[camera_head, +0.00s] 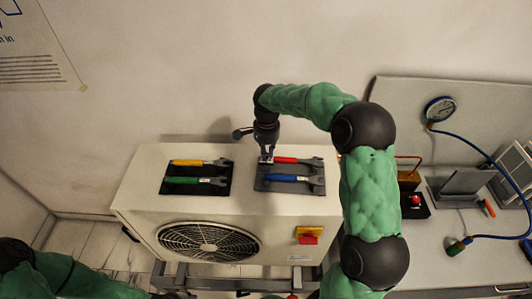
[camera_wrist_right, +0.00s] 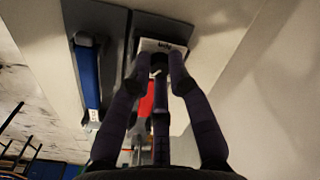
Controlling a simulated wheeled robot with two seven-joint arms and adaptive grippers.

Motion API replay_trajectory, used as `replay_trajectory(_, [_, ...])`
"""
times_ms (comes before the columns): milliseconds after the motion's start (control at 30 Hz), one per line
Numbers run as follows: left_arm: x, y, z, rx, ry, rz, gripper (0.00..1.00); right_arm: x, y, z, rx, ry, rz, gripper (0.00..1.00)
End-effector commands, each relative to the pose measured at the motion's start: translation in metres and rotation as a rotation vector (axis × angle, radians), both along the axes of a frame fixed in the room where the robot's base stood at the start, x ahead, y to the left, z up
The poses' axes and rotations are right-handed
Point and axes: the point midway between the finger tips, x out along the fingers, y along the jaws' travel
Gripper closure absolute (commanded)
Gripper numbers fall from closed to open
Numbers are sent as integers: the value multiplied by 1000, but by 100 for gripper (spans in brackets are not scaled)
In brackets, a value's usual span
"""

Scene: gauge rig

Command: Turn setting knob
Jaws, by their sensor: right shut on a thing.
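A red-handled tool (camera_head: 289,160) lies in the right dark tray (camera_head: 262,184), on top of the white fan unit. A blue-handled tool (camera_head: 289,178) lies in front of it. My right gripper (camera_head: 266,158) points down at the left end of the red-handled tool. It is shut on a small white printed piece (camera_wrist_right: 162,45) there, whose lower part the fingertips hide. The red handle (camera_wrist_right: 146,102) shows behind the fingers in the right wrist view. I cannot tell which part is the setting knob. My left gripper (camera_head: 178,295) barely shows at the bottom edge.
A left dark tray (camera_head: 188,190) holds yellow- and green-handled tools. A yellow plate with a red switch (camera_head: 308,239) is on the unit's front, beside a fan grille (camera_head: 205,242). A bench at the right carries a round gauge (camera_head: 439,109) and a blue hose (camera_head: 487,154).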

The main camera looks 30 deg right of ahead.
Motion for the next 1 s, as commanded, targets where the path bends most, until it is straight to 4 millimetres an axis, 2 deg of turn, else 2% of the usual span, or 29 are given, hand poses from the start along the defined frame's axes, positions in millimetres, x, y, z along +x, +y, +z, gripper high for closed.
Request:
replay_trajectory(300, [0,0,-4,0,0,0,60,0,0,-1,0,1,-99,100])
replay_trajectory(767, [0,0,-4,0,0,0,60,-1,0,-1,1,2,-112,100])
replay_trajectory(800, [0,0,-4,0,0,0,60,-1,0,-1,1,2,-112,78])
replay_trajectory(867, [0,0,-4,0,0,0,60,-1,0,-1,1,2,-112,61])
replay_trajectory(900, [0,0,-4,0,0,0,60,0,0,-1,1,2,-112,56])
replay_trajectory(1000, [0,0,-4,0,0,0,60,0,0,0,1,2,-112,56])
